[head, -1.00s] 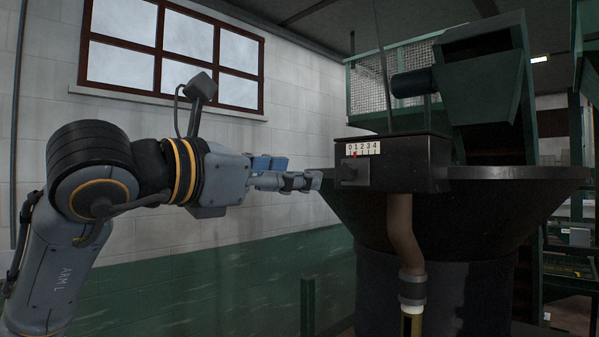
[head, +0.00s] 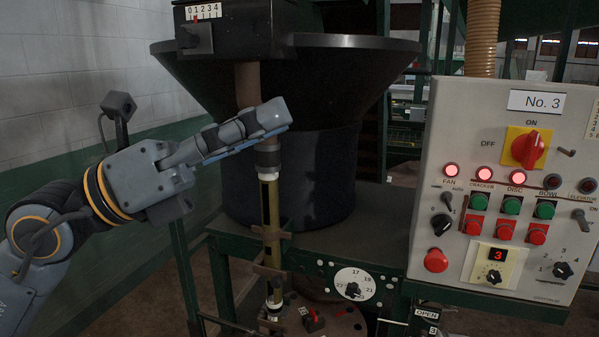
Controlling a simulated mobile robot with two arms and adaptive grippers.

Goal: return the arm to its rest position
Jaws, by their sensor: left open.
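My left arm comes in from the left in the head view. Its gripper (head: 277,115) points right and slightly up, in front of the brown hose and the black hopper. The jaws are open and hold nothing that I can see. The near finger overlaps the far one, so the gap between them is largely hidden. I cannot tell whether the fingers touch the hose behind them. My right arm and gripper are not in view.
A control panel marked No. 3 (head: 470,130) stands at the right. The black hopper (head: 340,62) and a brass tube (head: 271,220) stand behind the gripper. A dial (head: 354,290) sits on the green machine frame below. Open space lies left, before the wall.

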